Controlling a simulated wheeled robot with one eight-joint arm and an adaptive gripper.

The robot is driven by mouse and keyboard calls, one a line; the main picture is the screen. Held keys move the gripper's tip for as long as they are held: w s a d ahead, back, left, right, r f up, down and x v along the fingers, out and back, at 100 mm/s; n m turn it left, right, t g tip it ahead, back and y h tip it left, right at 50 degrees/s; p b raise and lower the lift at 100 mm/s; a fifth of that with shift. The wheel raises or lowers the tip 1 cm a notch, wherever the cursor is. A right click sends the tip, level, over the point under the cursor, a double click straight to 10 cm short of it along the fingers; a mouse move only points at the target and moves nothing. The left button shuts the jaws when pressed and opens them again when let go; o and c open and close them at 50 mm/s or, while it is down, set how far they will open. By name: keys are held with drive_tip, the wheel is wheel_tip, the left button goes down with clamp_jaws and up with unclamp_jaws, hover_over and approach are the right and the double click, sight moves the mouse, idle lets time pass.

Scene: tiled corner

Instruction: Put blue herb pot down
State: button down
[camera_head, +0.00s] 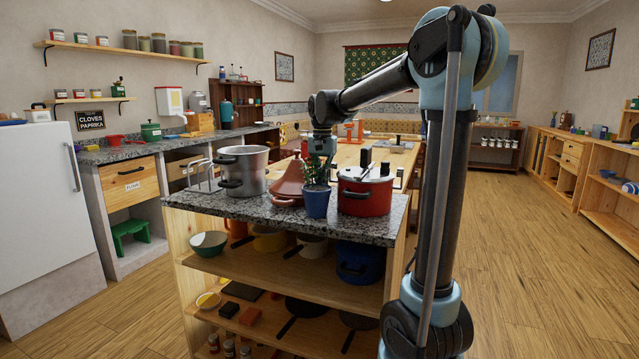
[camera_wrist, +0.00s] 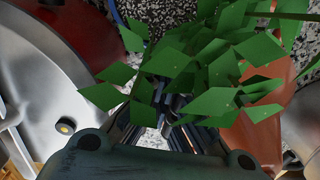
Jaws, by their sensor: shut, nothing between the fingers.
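The blue herb pot (camera_head: 316,203) stands upright on the granite worktop (camera_head: 265,212), near its front edge, with green leaves above its rim. My gripper (camera_head: 321,155) points down just behind and above the leaves, which partly hide it. In the wrist view, the herb leaves (camera_wrist: 215,70) spread across the middle and cover part of my gripper (camera_wrist: 180,128). The fingers look drawn together, with no pot between them. I cannot tell whether they touch the leaves.
A red pressure cooker (camera_head: 365,192) stands close right of the herb pot. A terracotta tagine (camera_head: 288,185) is close on the left, with a large steel pot (camera_head: 240,170) beyond it. Shelves below hold bowls and pans. Little free worktop shows around the herb pot.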

sight(315, 187)
drive_tip(key=s, duration=0.2)
drive_tip(key=s+a, duration=0.1)
drive_tip(key=s, duration=0.1)
drive_tip(key=s+a, duration=0.1)
drive_tip(key=s, duration=0.1)
drive_tip(key=shift+s+a, duration=0.2)
drive_tip(key=shift+s, duration=0.05)
drive_tip(key=shift+r, duration=0.1)
